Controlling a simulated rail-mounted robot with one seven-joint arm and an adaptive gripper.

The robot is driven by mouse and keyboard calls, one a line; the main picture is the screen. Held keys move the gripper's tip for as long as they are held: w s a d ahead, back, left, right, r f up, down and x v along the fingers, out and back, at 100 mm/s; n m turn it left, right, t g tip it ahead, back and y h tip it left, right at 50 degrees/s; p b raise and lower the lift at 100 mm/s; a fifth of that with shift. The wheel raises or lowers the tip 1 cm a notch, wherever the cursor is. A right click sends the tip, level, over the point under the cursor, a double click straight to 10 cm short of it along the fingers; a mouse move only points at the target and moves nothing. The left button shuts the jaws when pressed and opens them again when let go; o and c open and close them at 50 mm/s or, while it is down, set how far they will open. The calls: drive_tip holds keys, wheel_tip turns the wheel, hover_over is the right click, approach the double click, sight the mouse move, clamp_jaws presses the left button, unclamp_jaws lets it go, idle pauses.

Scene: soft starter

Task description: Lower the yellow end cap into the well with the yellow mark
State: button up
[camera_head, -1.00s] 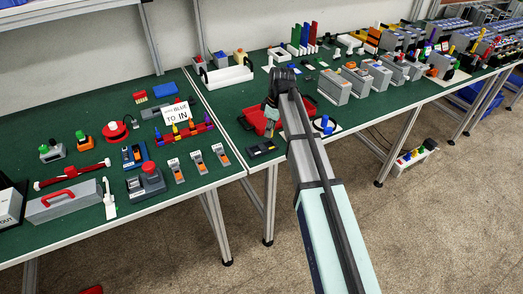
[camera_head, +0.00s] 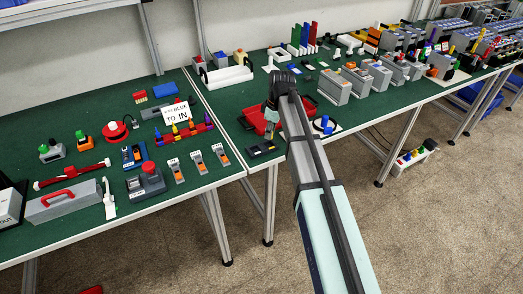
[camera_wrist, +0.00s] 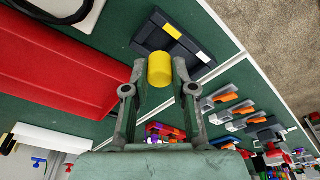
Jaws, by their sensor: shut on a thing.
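The yellow end cap (camera_wrist: 160,69) is a short cylinder between the fingertips of my gripper (camera_wrist: 160,74) in the wrist view. A dark block (camera_wrist: 153,44) with a yellow mark (camera_wrist: 171,31) and a white mark (camera_wrist: 203,57) lies just beyond the cap. The cap overlaps the block's near side in the wrist view, so its height above it is unclear. The well openings cannot be made out. In the head view, the dark block (camera_head: 261,149) lies near the front edge of the green table, with my gripper (camera_head: 270,123) above and behind it.
A large red tray (camera_wrist: 40,75) lies to the left of the gripper in the wrist view. A blue ring on a white plate (camera_head: 326,125) stands right of my arm. Grey and orange devices (camera_head: 198,166) stand on the neighbouring left table, across a seam.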

sight(262, 148)
drive_tip(key=shift+f+b, duration=0.8)
drive_tip(key=shift+f, duration=1.3)
idle(1.2)
drive_tip(key=o, duration=0.9)
drive_tip(key=shift+c, duration=0.2)
drive_tip(key=shift+r, duration=0.15)
